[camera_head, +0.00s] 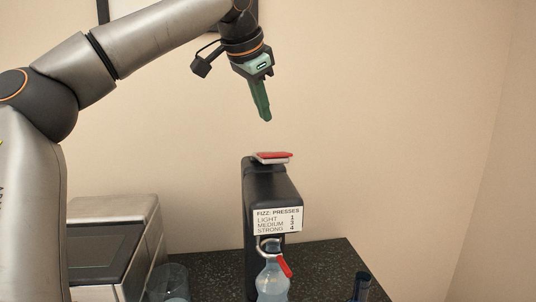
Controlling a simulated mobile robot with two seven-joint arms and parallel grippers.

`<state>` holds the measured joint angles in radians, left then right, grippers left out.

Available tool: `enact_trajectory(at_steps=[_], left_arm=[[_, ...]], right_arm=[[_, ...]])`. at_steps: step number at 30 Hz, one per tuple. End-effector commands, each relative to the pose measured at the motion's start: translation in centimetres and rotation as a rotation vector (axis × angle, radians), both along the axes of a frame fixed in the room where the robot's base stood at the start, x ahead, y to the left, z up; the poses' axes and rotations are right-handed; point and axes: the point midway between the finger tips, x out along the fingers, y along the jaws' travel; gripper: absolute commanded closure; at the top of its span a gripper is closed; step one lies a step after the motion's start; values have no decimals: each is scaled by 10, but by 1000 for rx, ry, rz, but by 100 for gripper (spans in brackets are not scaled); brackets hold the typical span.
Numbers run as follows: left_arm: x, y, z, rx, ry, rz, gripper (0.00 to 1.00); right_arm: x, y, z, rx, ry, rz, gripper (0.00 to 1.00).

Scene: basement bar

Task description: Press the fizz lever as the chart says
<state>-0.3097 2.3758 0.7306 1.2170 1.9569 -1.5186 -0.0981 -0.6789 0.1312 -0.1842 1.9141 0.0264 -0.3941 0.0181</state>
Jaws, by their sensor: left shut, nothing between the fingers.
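The black fizz machine (272,188) stands on the dark counter. Its red-topped lever (274,155) sits on top and looks roughly level. A white chart (278,220) on its front reads "FIZZ: PRESSES", LIGHT 1, MEDIUM 3, STRONG 4. A clear bluish bottle (272,280) stands under the front of the machine. A red tag (285,266) hangs at its neck; I see no readable writing on it. My left gripper (266,118) is shut and empty, pointing down above the lever with a clear gap. My right gripper is not in view.
A grey metal appliance (128,212) with a dark front stands at left. A clear glass (170,280) is between it and the machine. A dark blue glass or tube (362,286) stands at the right counter edge. The air around the lever is clear.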

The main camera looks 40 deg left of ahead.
Motion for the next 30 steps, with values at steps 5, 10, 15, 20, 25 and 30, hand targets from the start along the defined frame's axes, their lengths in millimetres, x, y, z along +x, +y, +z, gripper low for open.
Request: enact_trajectory(at_steps=[5, 10, 15, 20, 25, 30], left_arm=[[0, 0, 0, 0, 0, 0, 100], [0, 0, 0, 0, 0, 0, 100], [0, 0, 0, 0, 0, 0, 100], [0, 0, 0, -14, -4, 13, 100], [1, 1, 5, -144, -38, 144, 100], [3, 3, 15, -403, -91, 396, 100]], right_arm=[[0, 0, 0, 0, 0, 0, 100], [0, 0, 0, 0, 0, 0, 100], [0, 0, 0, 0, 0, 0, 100], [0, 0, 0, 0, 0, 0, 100], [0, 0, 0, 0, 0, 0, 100], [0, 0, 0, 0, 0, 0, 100]])
